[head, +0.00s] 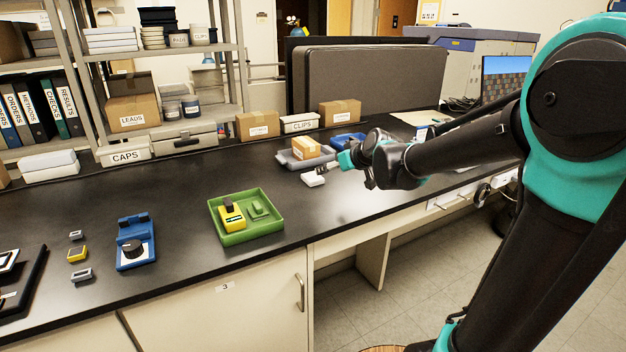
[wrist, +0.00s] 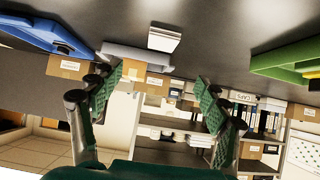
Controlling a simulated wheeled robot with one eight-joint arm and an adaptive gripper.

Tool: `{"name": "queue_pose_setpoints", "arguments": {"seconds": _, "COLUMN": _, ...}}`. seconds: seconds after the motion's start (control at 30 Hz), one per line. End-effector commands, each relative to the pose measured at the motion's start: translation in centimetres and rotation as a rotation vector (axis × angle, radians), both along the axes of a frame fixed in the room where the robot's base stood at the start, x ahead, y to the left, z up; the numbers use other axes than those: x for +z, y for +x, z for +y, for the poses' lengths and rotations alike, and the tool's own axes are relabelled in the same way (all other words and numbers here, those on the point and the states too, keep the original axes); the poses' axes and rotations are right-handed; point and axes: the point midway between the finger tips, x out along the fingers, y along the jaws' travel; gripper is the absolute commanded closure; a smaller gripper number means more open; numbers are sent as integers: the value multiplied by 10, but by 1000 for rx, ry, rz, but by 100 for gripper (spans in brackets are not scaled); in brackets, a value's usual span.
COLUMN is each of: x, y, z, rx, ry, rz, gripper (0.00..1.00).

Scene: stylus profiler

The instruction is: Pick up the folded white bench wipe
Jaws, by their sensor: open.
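The folded white bench wipe (head: 313,179) lies flat on the black bench, in front of a grey tray. In the wrist view, which is upside down, the wipe (wrist: 164,38) is a small white block near the top middle. My gripper (head: 341,164) is just to the right of the wipe in the head view, apart from it. In the wrist view my gripper (wrist: 160,80) has its two green-padded fingers spread wide, with nothing between them. The wipe appears beyond the fingertips, roughly between them sideways.
The grey tray (head: 322,159) holding a small yellowish box (head: 306,147) stands close behind the wipe. A blue tray (head: 350,137) is behind my gripper. A green tray (head: 279,228) with a yellow device sits nearer the front. Bare bench lies left of the wipe.

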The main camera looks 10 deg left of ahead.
Motion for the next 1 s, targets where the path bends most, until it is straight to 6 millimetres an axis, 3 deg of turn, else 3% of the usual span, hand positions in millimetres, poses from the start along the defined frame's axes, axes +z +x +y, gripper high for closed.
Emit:
{"name": "queue_pose_setpoints", "arguments": {"seconds": 0.5, "x": -43, "y": 52, "z": 35, "rx": 0, "ry": -1, "rz": 1, "gripper": 24}}
{"name": "queue_pose_setpoints", "arguments": {"seconds": 1.0, "x": -68, "y": 77, "z": 54, "rx": 0, "ry": -1, "rz": 2, "gripper": 24}}
